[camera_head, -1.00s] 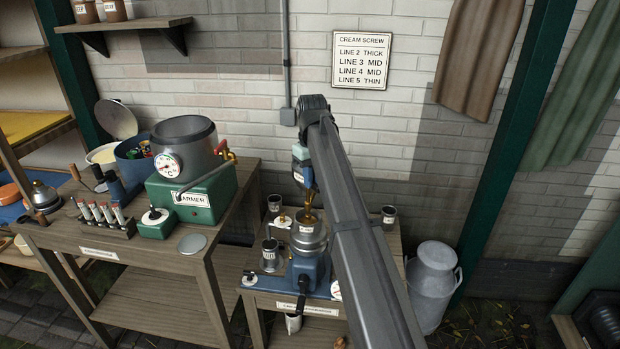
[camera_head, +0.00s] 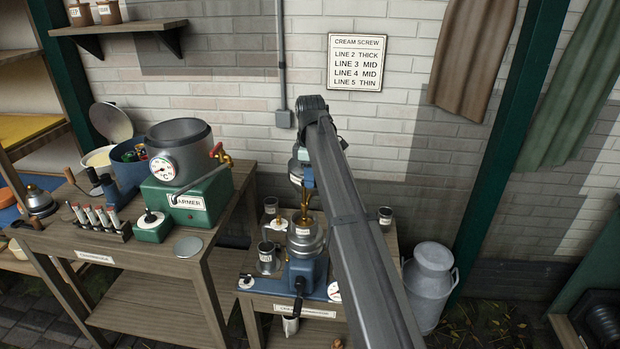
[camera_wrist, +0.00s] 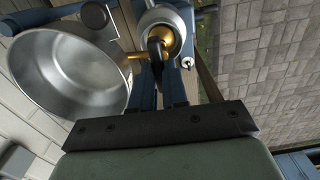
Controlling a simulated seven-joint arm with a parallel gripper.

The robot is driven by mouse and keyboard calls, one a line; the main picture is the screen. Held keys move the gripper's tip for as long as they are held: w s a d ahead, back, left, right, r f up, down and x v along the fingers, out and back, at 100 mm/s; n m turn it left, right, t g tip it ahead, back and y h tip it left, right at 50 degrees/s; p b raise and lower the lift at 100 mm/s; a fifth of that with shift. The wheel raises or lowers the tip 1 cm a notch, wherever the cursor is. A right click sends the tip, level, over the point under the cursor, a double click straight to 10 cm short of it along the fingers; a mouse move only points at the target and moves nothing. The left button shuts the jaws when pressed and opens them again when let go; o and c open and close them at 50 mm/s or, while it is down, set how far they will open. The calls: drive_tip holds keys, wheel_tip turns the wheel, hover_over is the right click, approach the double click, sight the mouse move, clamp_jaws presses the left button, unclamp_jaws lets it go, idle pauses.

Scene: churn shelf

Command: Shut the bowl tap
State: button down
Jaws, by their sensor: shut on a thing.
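In the wrist view, a wide shiny steel bowl (camera_wrist: 72,68) fills the left side and looks empty. Beside it is a brass tap (camera_wrist: 137,56) with a dark lever (camera_wrist: 157,58). My gripper (camera_wrist: 160,76) reaches up to the lever and appears shut on it; the exact contact is hard to see. In the head view, the blue separator (camera_head: 306,270) stands on the low right bench, with brass parts (camera_head: 303,203) above its silver top. My grey arm hides much of the tap area and most of my gripper there.
A wooden bench (camera_head: 150,250) with the green warmer (camera_head: 190,200) is on the left. A milk can (camera_head: 430,285) stands on the floor at right. A cream screw sign (camera_head: 356,62) hangs on the wall.

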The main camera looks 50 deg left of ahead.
drive_tip(key=shift+a+n, duration=0.1)
drive_tip(key=shift+n, duration=0.3)
drive_tip(key=c, duration=1.1)
unclamp_jaws()
drive_tip(key=shift+c, duration=0.2)
drive_tip(key=shift+r, duration=0.15)
wheel_tip(320, 180, up, 14)
drive_tip(key=shift+f, duration=0.2)
